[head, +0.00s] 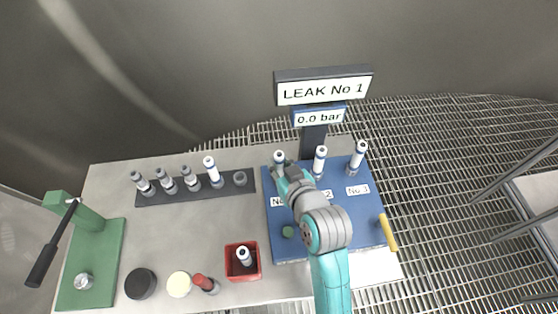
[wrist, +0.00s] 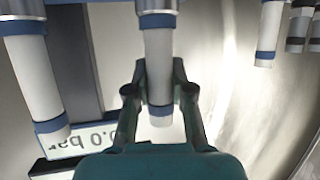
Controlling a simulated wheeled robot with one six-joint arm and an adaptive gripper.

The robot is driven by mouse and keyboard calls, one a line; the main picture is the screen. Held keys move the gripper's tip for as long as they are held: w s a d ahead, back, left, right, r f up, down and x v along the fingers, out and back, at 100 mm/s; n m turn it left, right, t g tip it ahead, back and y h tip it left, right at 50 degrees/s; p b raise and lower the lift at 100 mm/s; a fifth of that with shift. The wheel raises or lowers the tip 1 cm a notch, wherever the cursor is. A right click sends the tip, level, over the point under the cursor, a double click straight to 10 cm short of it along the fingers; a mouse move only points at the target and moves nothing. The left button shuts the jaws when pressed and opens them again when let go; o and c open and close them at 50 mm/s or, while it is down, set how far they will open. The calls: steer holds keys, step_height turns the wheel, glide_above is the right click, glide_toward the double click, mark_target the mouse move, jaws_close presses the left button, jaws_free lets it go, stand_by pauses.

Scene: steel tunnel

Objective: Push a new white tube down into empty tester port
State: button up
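The blue tester block (head: 345,213) carries a white tube with blue bands (head: 279,156) at its left port, a middle tube (head: 319,160) and a right tube (head: 359,157). My gripper (head: 288,172) is at the left tube and hides its lower part and port. In the wrist view my gripper (wrist: 159,70) has one finger on each side of this tube (wrist: 159,55), apparently touching it. How deep it sits in the port cannot be told. The middle tube stands beside it (wrist: 32,75). The display (head: 319,117) reads 0.0 bar under a LEAK No 1 sign (head: 323,90).
A dark rack (head: 228,191) at left holds several tubes and an empty-looking ring (head: 240,178). A red box (head: 258,271) holds a tube. The table between rack and discs is clear.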

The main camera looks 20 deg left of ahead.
steer(key=o, duration=0.5)
steer(key=shift+c, duration=0.2)
steer(key=v, duration=1.2)
